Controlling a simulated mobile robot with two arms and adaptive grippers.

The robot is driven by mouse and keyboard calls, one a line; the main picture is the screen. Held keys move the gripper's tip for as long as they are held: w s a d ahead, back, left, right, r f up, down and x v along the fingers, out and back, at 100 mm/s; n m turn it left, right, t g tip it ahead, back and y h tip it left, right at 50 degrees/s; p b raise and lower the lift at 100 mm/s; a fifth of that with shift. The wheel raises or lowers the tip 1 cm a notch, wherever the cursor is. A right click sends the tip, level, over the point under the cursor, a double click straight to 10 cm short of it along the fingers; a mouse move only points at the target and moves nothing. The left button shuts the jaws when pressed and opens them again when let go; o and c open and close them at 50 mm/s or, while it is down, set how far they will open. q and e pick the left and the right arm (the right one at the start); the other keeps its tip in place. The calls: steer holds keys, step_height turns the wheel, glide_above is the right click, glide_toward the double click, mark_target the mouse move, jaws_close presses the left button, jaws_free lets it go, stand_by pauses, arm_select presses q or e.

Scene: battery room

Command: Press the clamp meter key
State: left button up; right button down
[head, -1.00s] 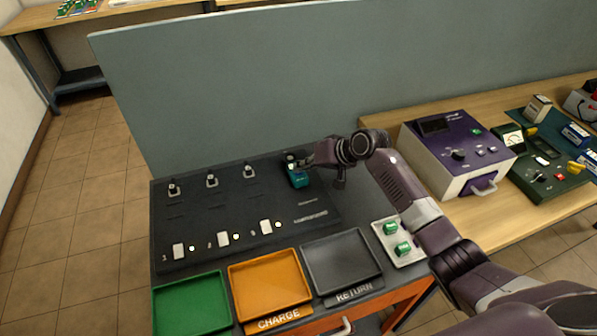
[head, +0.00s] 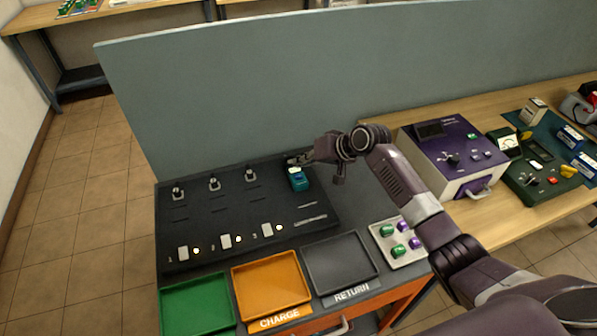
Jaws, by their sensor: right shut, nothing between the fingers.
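The clamp meter appears to be the small teal device (head: 298,182) with a pale patch on its face, near the upper right of the black sloped panel (head: 240,214). Any key on it is too small to make out. My right gripper (head: 293,160) is shut and empty, just above the device's top end in the picture. I cannot tell whether it touches the device. My left gripper is out of view.
Left of the device are several toggle-like posts (head: 213,184) and white switches (head: 225,241). In front are a green tray (head: 200,307), orange tray (head: 270,285) and grey tray (head: 341,263). A purple-topped instrument (head: 445,157) stands at right, and a tall grey partition (head: 270,85) behind.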

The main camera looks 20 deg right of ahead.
step_height(320, 180, up, 3)
steer(key=shift+f+p, duration=0.15)
steer(key=shift+p, duration=0.8)
steer(key=shift+f, duration=0.1)
steer(key=shift+s+d, duration=0.1)
